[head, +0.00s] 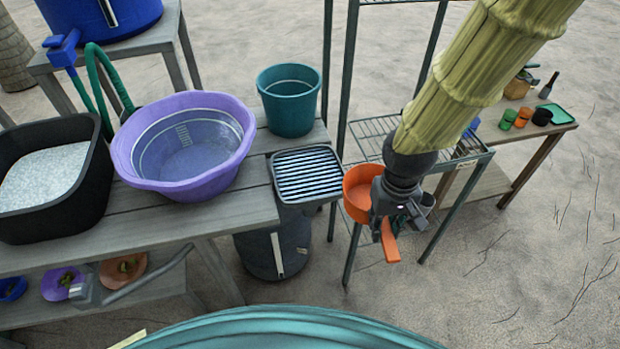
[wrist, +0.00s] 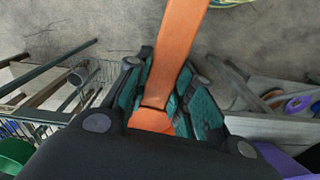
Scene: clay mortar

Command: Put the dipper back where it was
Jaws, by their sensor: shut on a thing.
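My gripper (head: 398,218) is on the right side of the head view, in front of the wire rack and above the ground. It is shut on an orange handle, which I take to be the dipper's (head: 389,240); its end sticks out below the fingers. In the wrist view the orange handle (wrist: 178,55) lies between the teal-padded fingers (wrist: 165,105) and runs out of the top of the picture.
A wire rack (head: 375,127) stands behind my gripper. Left are a wooden bench (head: 235,207) with a purple basin (head: 150,170), a black tub (head: 100,190) of pale material and a teal bucket (head: 290,122).

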